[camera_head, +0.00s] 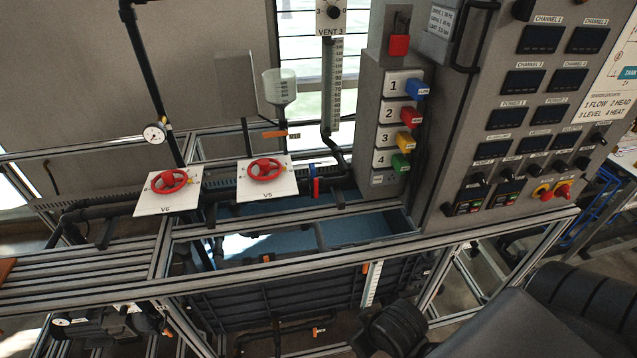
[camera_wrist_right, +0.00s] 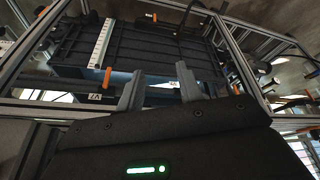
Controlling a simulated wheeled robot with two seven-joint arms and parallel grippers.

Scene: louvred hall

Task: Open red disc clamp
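A small upright red piece (camera_head: 316,187) sits on the dark pipework right of the V5 plate, just below a blue band. It may be the red disc clamp, but it is too small to tell its shape or whether it is open. Two red handwheels, V6 (camera_head: 170,181) and V5 (camera_head: 265,169), are on white plates to its left. My right arm comes in at the lower right of the head view. In the right wrist view my right gripper (camera_wrist_right: 158,72) has its two grey fingers apart with nothing between them. My left gripper is not in view.
Metal frame rails (camera_head: 300,262) run across in front of the pipework, above a blue tank (camera_head: 360,228). A post with numbered coloured tags (camera_head: 400,112) and a control panel (camera_head: 530,100) stand at the right. In the wrist view a ribbed dark panel (camera_wrist_right: 150,50) lies beyond the fingers.

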